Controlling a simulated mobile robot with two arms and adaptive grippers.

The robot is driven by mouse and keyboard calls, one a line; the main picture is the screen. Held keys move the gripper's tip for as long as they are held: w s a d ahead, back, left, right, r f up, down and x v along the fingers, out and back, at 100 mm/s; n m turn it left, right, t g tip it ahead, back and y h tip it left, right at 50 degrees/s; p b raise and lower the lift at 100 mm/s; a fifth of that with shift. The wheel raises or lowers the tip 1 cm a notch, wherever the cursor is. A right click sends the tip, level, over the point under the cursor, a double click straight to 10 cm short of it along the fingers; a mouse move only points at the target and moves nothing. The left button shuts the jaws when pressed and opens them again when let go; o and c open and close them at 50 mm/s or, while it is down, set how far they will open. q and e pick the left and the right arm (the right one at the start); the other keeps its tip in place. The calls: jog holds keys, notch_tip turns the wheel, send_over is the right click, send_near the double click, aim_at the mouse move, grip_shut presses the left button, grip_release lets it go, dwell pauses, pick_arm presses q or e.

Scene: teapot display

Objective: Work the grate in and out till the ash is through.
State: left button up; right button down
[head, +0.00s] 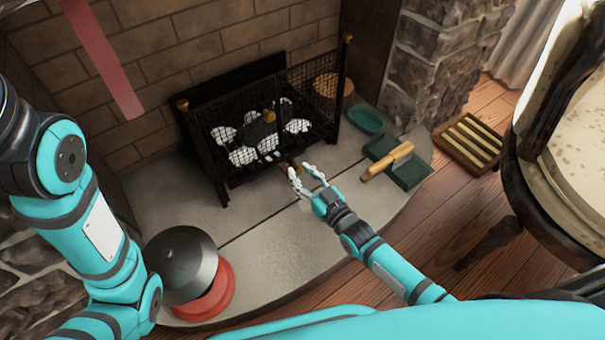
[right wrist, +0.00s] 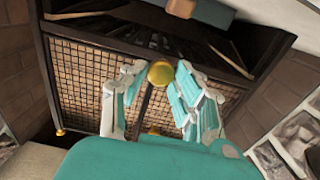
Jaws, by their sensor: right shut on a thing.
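The black grate (head: 262,130) with mesh panels and brass knobs stands in the brick fireplace. Pale lumps (head: 243,155) lie inside it, seen through the mesh. My right gripper (head: 301,171) is at the grate's lower front edge, shut on a brass knob (right wrist: 161,73). In the right wrist view, its fingers (right wrist: 158,80) stand on both sides of this knob, with the mesh behind. Whether any ash has dropped under the grate is hidden. My left arm comes in at the left, but its gripper is out of view.
A dark domed lid (head: 181,262) and a red ring-shaped base (head: 213,295) are on the hearth at the left. A green dish (head: 366,121), a green dustpan (head: 409,171) and a wooden-handled brush (head: 388,160) lie at the right. A slatted wooden rack (head: 470,141) is beyond. The hearth's middle is clear.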

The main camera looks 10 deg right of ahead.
aim_at(295, 168)
jog(key=x, duration=0.4)
jog(key=shift+w+b, duration=0.2)
jog(key=shift+b, duration=0.2)
jog(key=c, duration=1)
grip_release()
jog(key=shift+a, duration=0.15)
jog(key=shift+c, duration=0.2)
jog(key=v, duration=1.2)
